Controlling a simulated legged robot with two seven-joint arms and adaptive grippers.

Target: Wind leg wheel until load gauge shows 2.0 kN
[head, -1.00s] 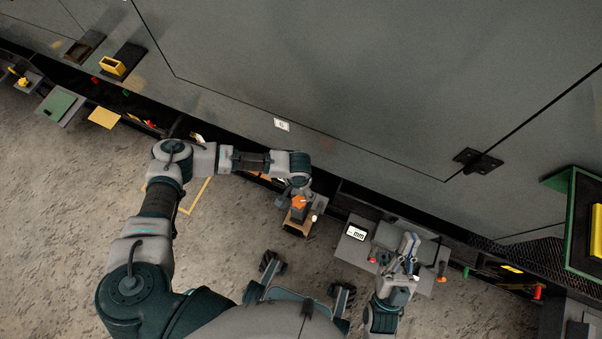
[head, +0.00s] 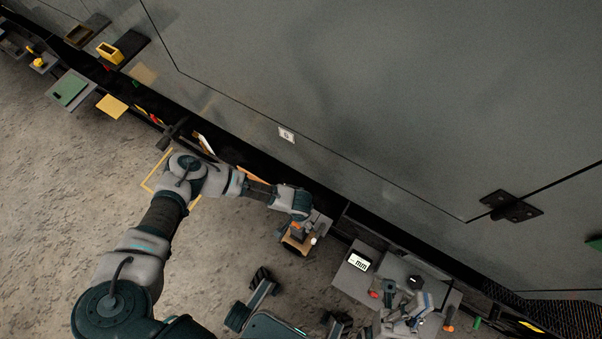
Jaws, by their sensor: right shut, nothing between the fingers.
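A small white gauge panel (head: 359,262) with dark marks sits on a grey bench plate (head: 350,282) at lower right; its reading is too small to make out. A dark round knob (head: 415,282) on the same bench may be the leg wheel, but I cannot tell. My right gripper (head: 408,302) is shut and empty, in front of the knob and seemingly apart from it. My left gripper (head: 299,232) is over a tan block (head: 297,246) with an orange part at its fingers. Its fingers are mostly hidden, so its grip is unclear.
A large grey enclosure wall (head: 380,120) with a black hinge (head: 511,206) fills the upper right. A red knob (head: 374,294) and an orange-handled item (head: 449,321) are near my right gripper. A yellow box (head: 109,53) stands at upper left.

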